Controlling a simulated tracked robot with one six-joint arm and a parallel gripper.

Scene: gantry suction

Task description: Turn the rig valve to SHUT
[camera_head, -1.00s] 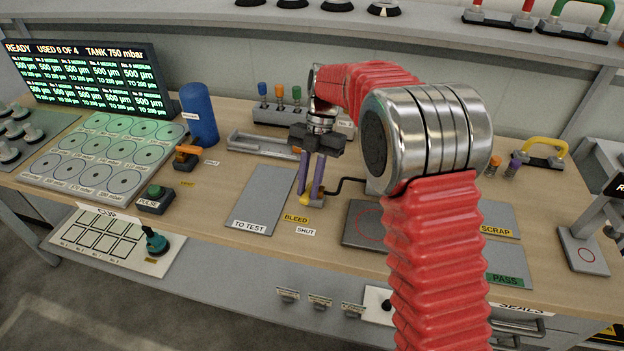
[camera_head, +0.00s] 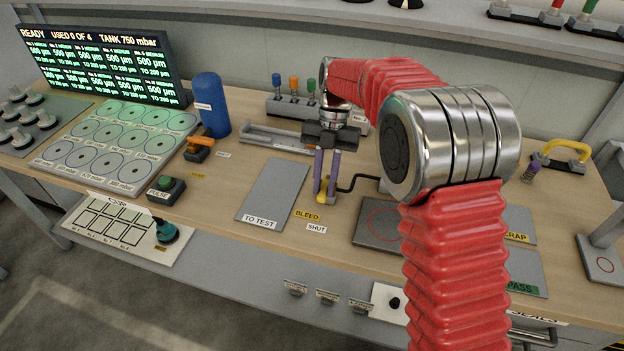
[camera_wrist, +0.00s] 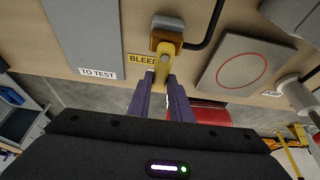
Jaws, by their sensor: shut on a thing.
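The rig valve has a small orange-brown body (camera_wrist: 166,36) with a yellow lever (camera_wrist: 165,62), seen in the wrist view. My gripper (camera_wrist: 165,80) has its purple fingers closed about the lever's near end. In the head view my gripper (camera_head: 325,190) points down at the valve, and the yellow lever (camera_head: 321,197) shows at the fingertips. The BLEED label (camera_head: 307,215) and the SHUT label (camera_head: 316,229) lie on the bench just in front of the valve. In the wrist view BLEED (camera_wrist: 142,59) is left of the lever; SHUT is not visible there.
A black pipe (camera_head: 358,180) runs right from the valve. The grey TO TEST plate (camera_head: 272,192) lies left, and a plate with a red circle (camera_head: 375,222) lies right. A blue cylinder (camera_head: 212,105) and an orange-handled valve (camera_head: 200,145) stand further left.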

